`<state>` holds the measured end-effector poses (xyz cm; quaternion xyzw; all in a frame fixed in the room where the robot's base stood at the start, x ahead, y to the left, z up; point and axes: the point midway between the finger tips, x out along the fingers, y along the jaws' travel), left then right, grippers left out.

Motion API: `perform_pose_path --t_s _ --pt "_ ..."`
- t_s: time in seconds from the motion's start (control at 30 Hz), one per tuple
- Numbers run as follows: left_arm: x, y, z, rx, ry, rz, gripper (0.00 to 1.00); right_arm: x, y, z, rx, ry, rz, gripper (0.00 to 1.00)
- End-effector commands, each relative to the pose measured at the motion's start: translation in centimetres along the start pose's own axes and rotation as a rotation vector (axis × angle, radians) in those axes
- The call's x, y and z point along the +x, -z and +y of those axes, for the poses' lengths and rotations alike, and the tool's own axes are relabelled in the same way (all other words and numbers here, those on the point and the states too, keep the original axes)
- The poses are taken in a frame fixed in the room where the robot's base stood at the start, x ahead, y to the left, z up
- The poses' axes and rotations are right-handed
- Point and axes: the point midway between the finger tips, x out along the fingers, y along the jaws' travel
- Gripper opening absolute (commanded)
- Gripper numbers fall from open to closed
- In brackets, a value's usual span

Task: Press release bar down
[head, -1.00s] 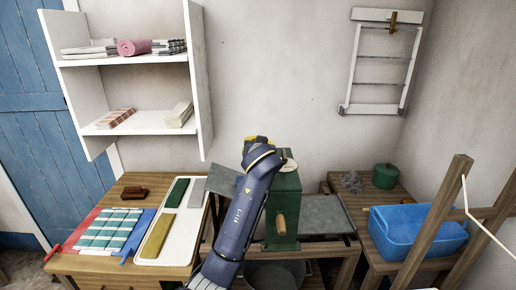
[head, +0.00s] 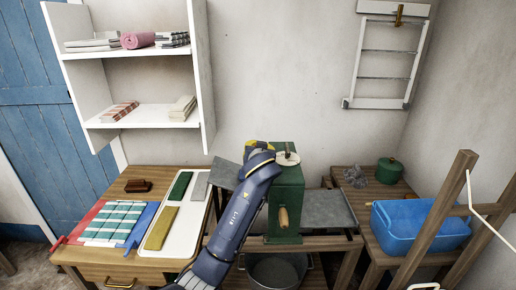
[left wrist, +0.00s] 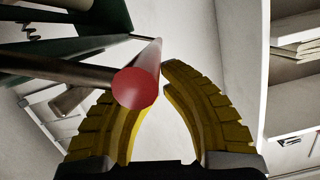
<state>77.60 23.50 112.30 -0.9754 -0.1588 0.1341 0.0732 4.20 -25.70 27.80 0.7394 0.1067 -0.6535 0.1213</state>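A green upright wringer housing (head: 287,197) stands in the middle of the head view, with a wooden handle (head: 282,217) on its front and a pale round plate (head: 287,158) on top. My left gripper (head: 258,146) is at the housing's upper left edge. In the left wrist view, its yellow fingers (left wrist: 162,64) curve together at the tips and look shut and empty. A bar with a red end (left wrist: 135,88), probably the release bar, crosses in front of the left finger and hides that fingertip. Contact is unclear. In the head view I cannot make out this bar. My right gripper is not in view.
Grey boards (head: 328,208) flank the housing, and a metal tub (head: 275,270) sits below. A table with a white tray (head: 185,245) and cloths is at left. A blue basin (head: 420,222) and a wooden frame (head: 432,215) are at right.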

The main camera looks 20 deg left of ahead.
Motion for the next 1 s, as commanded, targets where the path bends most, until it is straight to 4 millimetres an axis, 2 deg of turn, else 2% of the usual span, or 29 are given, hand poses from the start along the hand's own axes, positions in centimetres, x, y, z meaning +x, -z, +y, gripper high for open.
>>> perform_pose_path --t_s 0.63,1.0 --pt "0.2 -0.8 -0.9 -0.127 -0.028 -0.002 0.00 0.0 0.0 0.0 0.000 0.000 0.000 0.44" --pt "0.3 -1.5 -2.5 -0.209 -0.034 -0.003 0.00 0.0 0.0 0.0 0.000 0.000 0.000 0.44"
